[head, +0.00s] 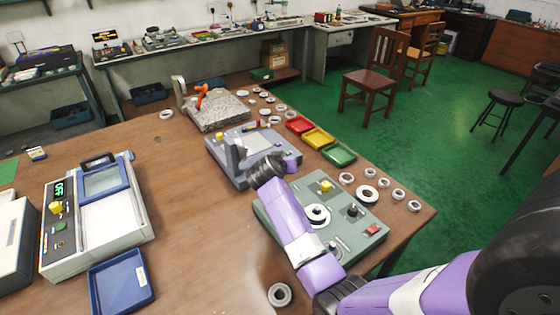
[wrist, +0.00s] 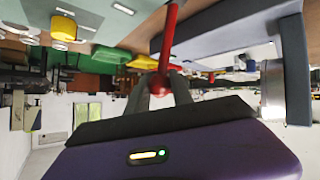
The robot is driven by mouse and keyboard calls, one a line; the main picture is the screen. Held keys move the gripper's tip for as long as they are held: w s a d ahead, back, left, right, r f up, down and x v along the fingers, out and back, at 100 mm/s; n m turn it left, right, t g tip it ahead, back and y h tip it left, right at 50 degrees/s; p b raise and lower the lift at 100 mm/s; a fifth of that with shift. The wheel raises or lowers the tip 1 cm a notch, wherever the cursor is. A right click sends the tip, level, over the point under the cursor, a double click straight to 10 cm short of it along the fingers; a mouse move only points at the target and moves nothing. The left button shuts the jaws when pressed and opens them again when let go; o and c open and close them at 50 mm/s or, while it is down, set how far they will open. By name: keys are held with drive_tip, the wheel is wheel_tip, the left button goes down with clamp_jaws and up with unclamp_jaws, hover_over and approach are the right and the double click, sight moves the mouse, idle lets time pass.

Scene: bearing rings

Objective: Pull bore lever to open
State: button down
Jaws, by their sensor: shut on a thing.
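The bore lever is a red rod with a round knob (wrist: 168,45), seen in the wrist view. My gripper (wrist: 165,88) is shut on its knob end, with one grey finger on each side. The lever belongs to a blue-grey bore station (head: 222,168) in the middle of the table, which has an upright block. Its blue-grey body also shows in the wrist view (wrist: 225,30). In the head view my purple and black arm reaches over the station's front right, and the fingertips and lever knob are hidden there.
A green-grey station (head: 290,215) with a yellow knob stands close on the right. Red, yellow and green trays (head: 318,138) lie behind it. Several rings lie along the right edge. A granite block (head: 220,112) stands behind; a display unit (head: 118,225) and blue tray (head: 120,282) are left.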

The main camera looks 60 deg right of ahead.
drive_tip(key=shift+s+d+f+y, duration=0.15)
drive_tip(key=shift+s+d+y, duration=0.2)
drive_tip(key=shift+d, duration=0.2)
drive_tip(key=shift+s+d+f, duration=0.3)
drive_tip(key=shift+s+d, duration=0.05)
drive_tip(key=shift+d, duration=0.15)
drive_tip(key=c, duration=1.1)
unclamp_jaws()
drive_tip(key=shift+r, duration=0.1)
wheel_tip(320, 180, up, 20)
drive_tip(key=shift+f+b, duration=0.1)
drive_tip(key=shift+b, duration=0.95)
